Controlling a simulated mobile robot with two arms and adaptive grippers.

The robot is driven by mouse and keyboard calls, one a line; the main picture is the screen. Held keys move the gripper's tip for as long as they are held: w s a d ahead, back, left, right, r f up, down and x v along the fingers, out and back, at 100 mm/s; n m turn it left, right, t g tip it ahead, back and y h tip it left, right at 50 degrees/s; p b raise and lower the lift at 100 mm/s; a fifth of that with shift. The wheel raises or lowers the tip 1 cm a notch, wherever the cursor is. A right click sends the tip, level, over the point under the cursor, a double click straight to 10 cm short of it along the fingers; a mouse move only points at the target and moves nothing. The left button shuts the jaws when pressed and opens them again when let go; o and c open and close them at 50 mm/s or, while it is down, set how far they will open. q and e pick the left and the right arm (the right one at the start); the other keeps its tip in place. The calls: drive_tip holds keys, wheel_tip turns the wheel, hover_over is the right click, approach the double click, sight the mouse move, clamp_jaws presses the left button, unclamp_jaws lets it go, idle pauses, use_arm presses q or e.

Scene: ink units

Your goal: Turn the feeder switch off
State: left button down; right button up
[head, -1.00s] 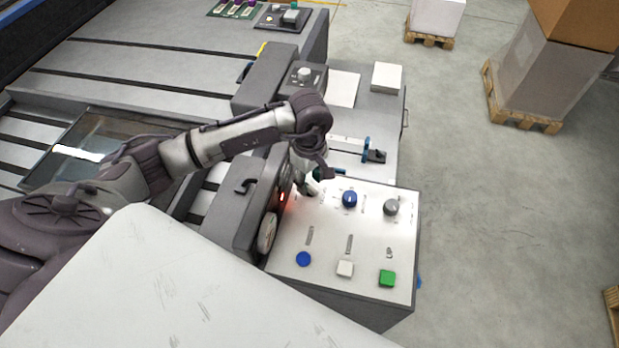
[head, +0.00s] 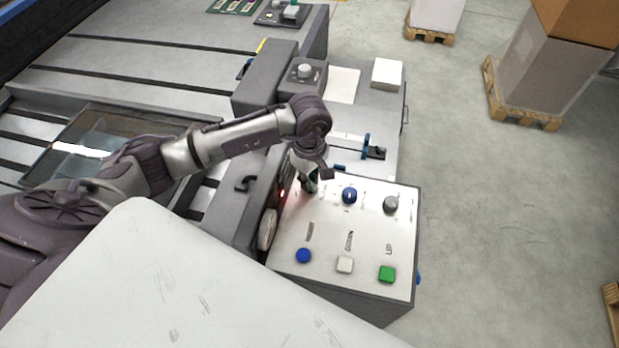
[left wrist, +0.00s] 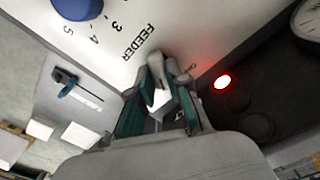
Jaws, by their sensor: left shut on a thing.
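The white control panel (head: 330,225) stands beside the machine, with several knobs and buttons. My left gripper (head: 310,187) is at the panel's upper left corner. In the left wrist view its teal-padded fingers (left wrist: 160,112) are shut around a pale, narrow piece, the feeder switch (left wrist: 159,97), next to the printed word FEEDER. The fingers hide much of the switch, so I cannot tell its position. My right gripper is not in view.
A blue knob (head: 349,195) and a grey knob (head: 391,204) are right of the gripper. Blue (head: 304,255), white (head: 345,264) and green (head: 387,274) buttons line the near edge. A red light (left wrist: 222,82) glows close to the fingers.

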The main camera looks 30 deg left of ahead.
use_arm(q)
drive_tip(key=shift+f+n+b, duration=0.15)
drive_tip(key=shift+n+b, duration=0.95)
drive_tip(key=shift+n, duration=0.1)
drive_tip(key=n+b, duration=0.2)
drive_tip(key=n, duration=0.1)
drive_tip(key=shift+n+b, duration=0.3)
drive_tip(key=shift+n, duration=0.1)
drive_tip(key=n+b, duration=0.2)
drive_tip(key=n, duration=0.2)
drive_tip(key=shift+s, duration=0.15)
drive_tip(key=shift+n+b, duration=0.5)
drive_tip(key=shift+n, duration=0.3)
drive_tip(key=shift+r, duration=0.2)
drive_tip(key=c, duration=1.1)
unclamp_jaws()
